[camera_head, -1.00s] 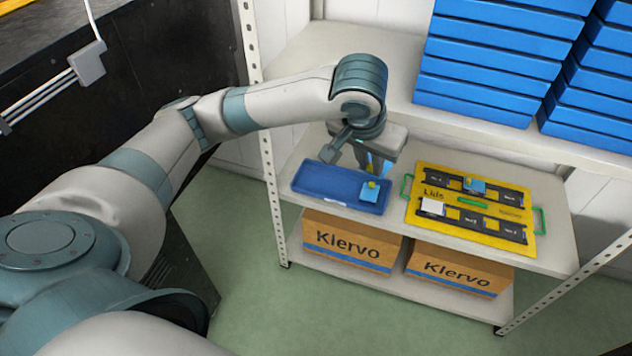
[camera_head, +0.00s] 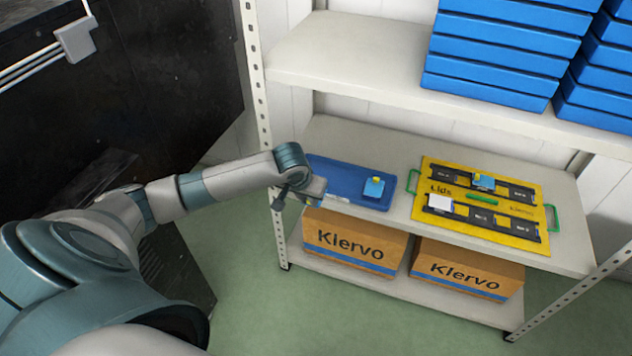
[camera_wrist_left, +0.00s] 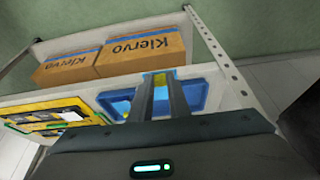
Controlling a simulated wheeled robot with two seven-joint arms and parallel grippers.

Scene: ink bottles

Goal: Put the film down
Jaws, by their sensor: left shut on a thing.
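My left gripper (camera_head: 313,190) is at the left end of the blue tray (camera_head: 340,180); its fingertips are hard to make out in the head view. In the left wrist view, its two fingers (camera_wrist_left: 161,97) are shut on a small light-blue piece with yellow on it, which I take as the film (camera_wrist_left: 159,79). The tray (camera_wrist_left: 205,100) lies behind the fingers there. The held film cannot be made out in the head view. Another light-blue piece with a yellow tab (camera_head: 374,188) lies at the tray's right end. My right gripper is out of view.
A yellow board (camera_head: 425,214) marked "Lids", with green handles and black strips, lies right of the tray on the middle shelf. Klervo boxes (camera_head: 355,240) stand below. Stacked blue boxes (camera_head: 500,60) fill the right of the upper shelf. A perforated upright (camera_head: 262,110) stands at left.

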